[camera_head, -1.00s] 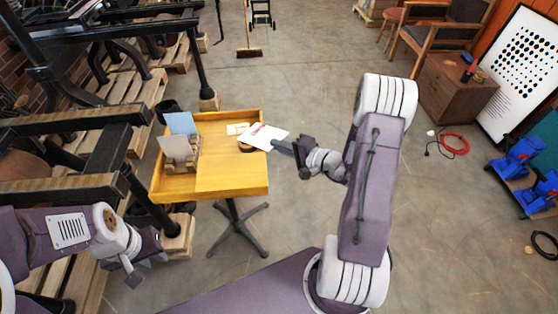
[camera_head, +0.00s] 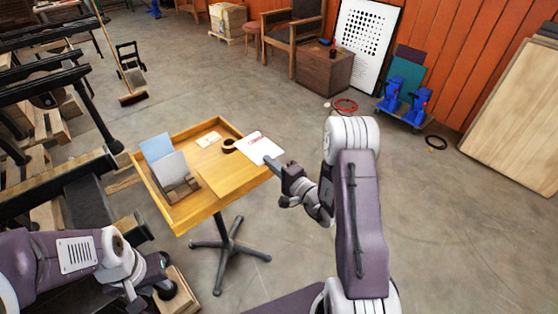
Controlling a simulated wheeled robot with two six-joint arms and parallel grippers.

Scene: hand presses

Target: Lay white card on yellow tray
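My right gripper (camera_head: 272,162) reaches in from the right and is shut on the card's near right corner. The card appears to be above the tray's far right part, partly past its edge; I cannot tell whether it touches. My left gripper (camera_head: 137,291) is at the lower left, in front of the tray and away from it. Its fingers are too small to read.
On the tray are a card holder (camera_head: 178,186) with a blue card (camera_head: 156,147) and a grey card (camera_head: 171,166), a dark round tin (camera_head: 228,146) and a small pale card (camera_head: 209,139). Black press frames crowd the left.

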